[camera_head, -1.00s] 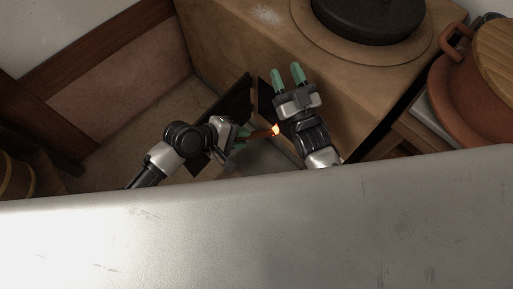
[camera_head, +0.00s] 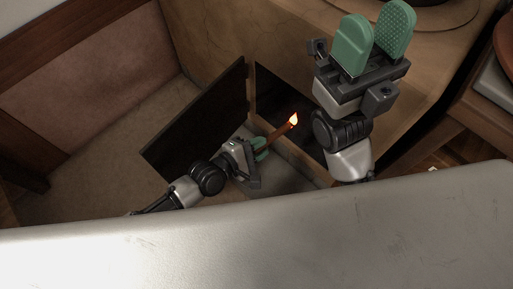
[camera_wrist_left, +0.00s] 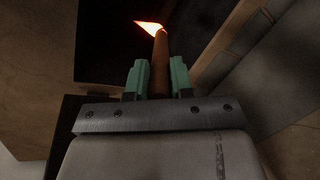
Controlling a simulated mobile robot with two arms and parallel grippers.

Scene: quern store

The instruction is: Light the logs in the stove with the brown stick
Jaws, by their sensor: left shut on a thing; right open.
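The brown stick (camera_head: 279,132) burns with a small orange flame at its tip. My left gripper (camera_head: 261,146) is shut on it, and the stick points up and right toward the dark stove opening (camera_head: 290,92). In the left wrist view the stick (camera_wrist_left: 160,62) stands between the green fingers of my left gripper (camera_wrist_left: 160,78), its flame in front of the dark opening. The stove (camera_head: 215,50) is a tan block with its dark door (camera_head: 200,120) swung open. I see no logs; the inside is too dark. My right gripper (camera_head: 374,40) is open and empty above the stove's right part.
A dark pan (camera_head: 415,2) shows at the top edge on the stove top. A shelf with a pale slab (camera_head: 495,88) stands at the right. The floor left of the open door is clear. My own pale body fills the bottom.

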